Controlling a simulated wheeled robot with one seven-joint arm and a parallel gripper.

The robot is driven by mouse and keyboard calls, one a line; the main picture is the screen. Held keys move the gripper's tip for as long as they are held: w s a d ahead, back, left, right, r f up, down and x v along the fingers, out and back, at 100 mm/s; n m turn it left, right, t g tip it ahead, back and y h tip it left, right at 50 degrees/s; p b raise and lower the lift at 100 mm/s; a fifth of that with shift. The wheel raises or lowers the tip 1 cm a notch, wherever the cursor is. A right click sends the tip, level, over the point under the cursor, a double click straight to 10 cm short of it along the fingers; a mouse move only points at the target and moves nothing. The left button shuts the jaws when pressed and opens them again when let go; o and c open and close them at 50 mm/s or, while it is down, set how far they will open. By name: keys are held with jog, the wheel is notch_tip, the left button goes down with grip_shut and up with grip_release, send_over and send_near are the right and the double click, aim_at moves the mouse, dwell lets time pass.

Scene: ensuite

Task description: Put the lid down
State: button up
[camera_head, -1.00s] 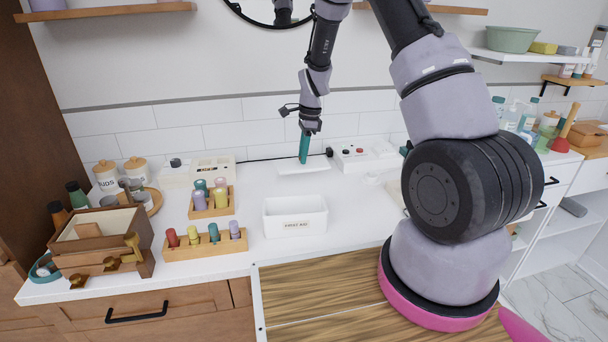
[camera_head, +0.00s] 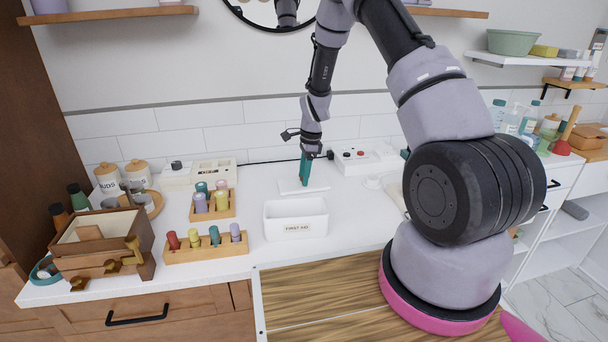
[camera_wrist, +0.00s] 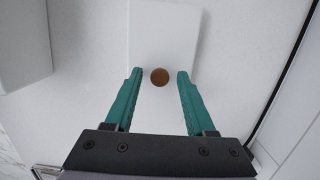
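The lid is a flat white panel with a round brown knob. It lies on the white counter behind the open white FIRST AID box (camera_head: 296,228); the lid (camera_head: 318,188) is apart from the box. In the wrist view the lid (camera_wrist: 165,30) shows at top centre, with its knob (camera_wrist: 160,77) between the fingers. My gripper (camera_wrist: 160,76) is open, its teal fingers on either side of the knob with a gap on each side. In the head view my gripper (camera_head: 305,182) points down over the lid, and its fingers hide the knob.
Wooden racks of coloured bottles (camera_head: 207,250) stand left of the box. A wooden drawer chest (camera_head: 100,235) is at far left. Counter around the lid is mostly clear.

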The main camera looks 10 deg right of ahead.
jog(key=shift+r, duration=0.15)
notch_tip(320, 180, up, 12)
jog(key=d, duration=0.2)
notch_tip(320, 180, up, 12)
jog(key=n+t, duration=0.2)
jog(key=n, duration=0.1)
send_over(309, 182)
jog(key=s+d, duration=0.1)
jog(key=s, duration=0.3)
jog(key=s+d+r+n+t, duration=0.1)
jog(key=s+r+n, duration=0.2)
jog(key=s+r, duration=0.6)
jog(key=s+d+r+n+t, duration=0.1)
jog(key=s+r+n, duration=0.3)
jog(key=s, duration=0.4)
jog(key=s+r+n+t, duration=0.3)
jog(key=s+r+n, duration=0.1)
jog(key=s, duration=0.5)
jog(key=shift+s+d+r, duration=0.15)
jog(key=shift+d+r, duration=0.25)
jog(key=shift+r, duration=0.05)
